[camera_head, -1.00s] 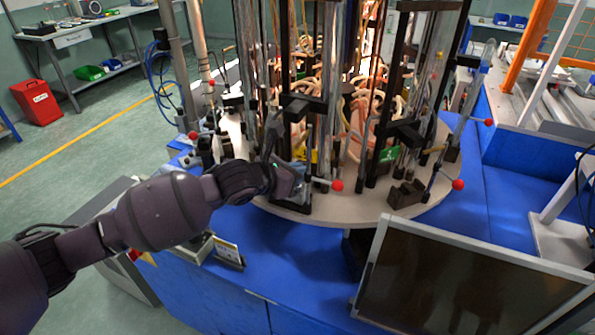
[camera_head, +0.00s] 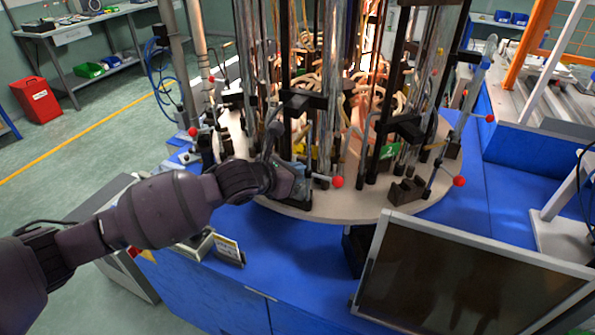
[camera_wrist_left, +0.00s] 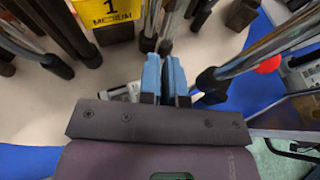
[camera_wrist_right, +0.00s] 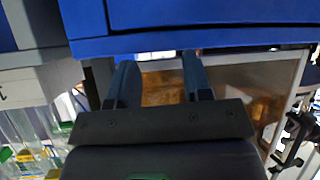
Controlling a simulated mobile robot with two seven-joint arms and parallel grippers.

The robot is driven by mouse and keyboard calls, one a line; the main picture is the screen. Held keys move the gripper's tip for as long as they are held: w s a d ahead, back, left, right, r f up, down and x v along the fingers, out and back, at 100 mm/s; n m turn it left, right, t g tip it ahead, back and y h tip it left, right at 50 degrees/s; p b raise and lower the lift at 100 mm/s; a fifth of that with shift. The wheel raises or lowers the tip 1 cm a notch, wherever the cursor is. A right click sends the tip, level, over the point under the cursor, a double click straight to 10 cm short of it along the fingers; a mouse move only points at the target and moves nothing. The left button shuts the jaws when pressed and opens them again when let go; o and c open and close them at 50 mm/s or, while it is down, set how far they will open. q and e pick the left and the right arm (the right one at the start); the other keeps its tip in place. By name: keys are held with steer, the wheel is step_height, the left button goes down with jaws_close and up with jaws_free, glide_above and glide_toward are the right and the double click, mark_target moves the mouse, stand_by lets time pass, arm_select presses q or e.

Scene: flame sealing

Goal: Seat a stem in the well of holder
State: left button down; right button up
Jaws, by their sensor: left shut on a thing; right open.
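My left gripper (camera_head: 294,168) is low at the near edge of the round table (camera_head: 335,208), among dark posts. In the left wrist view its blue fingers (camera_wrist_left: 165,78) are nearly together, shut on a thin stem (camera_wrist_left: 165,28). The stem's lower end and the well below it are hidden, so I cannot tell whether it is seated. A black holder block (camera_head: 405,191) stands on the table to the right, beside a red-balled lever. My right gripper (camera_wrist_right: 158,82) is open and empty; it is outside the head view, close to a blue panel.
Several posts and glass tubes crowd the round table. Red-balled levers (camera_head: 338,182) stick out at its edge. A yellow label reading "1 MEDIUM" (camera_wrist_left: 104,12) is near the left fingers. A dark monitor (camera_head: 470,285) stands in front at right. The blue bench top (camera_head: 290,245) has bare room.

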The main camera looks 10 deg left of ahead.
arm_select(q)
steer(key=shift+f, duration=0.3)
arm_select(e)
steer(key=shift+w, duration=0.4)
arm_select(q)
steer(key=shift+f, duration=0.1)
steer(key=c, duration=1.6)
jaws_free()
arm_select(e)
steer(key=shift+s, duration=0.1)
steer(key=shift+s+f, duration=0.25)
steer(key=shift+s, duration=0.1)
steer(key=shift+r, duration=0.15)
arm_select(q)
steer(key=shift+s+a+r+p, duration=0.25)
steer(key=shift+s+a+p, duration=0.15)
steer(key=shift+s, duration=0.1)
arm_select(e)
steer(key=shift+w+r, duration=0.3)
steer(key=shift+r, duration=0.2)
steer(key=shift+w+r, duration=0.25)
steer(key=shift+r, duration=0.2)
